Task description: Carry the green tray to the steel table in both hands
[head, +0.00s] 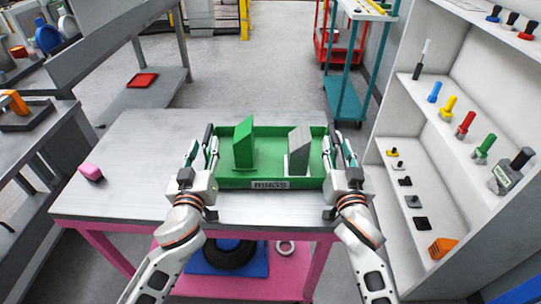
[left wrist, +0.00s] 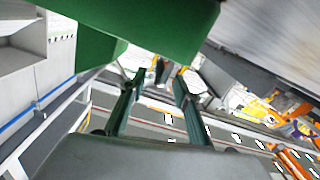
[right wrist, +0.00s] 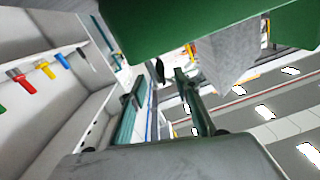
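The green tray (head: 270,179), labelled RINGS, is over the steel table (head: 130,150) near its front edge and looks level. A green slanted block (head: 244,146) and a grey slanted block (head: 299,154) stand in it. My left gripper (head: 211,146) is at the tray's left end and my right gripper (head: 337,148) at its right end. In the left wrist view a gap shows between the fingers (left wrist: 158,85), with tray green above them. The right wrist view shows a similar gap (right wrist: 160,85). I cannot tell whether the fingers touch the tray.
White shelves (head: 400,150) with coloured tools stand close on the right. A teal cart (head: 350,90) is behind right. A grey bench (head: 110,45) with a red tray (head: 142,80) is at back left. The table's back left is clear.

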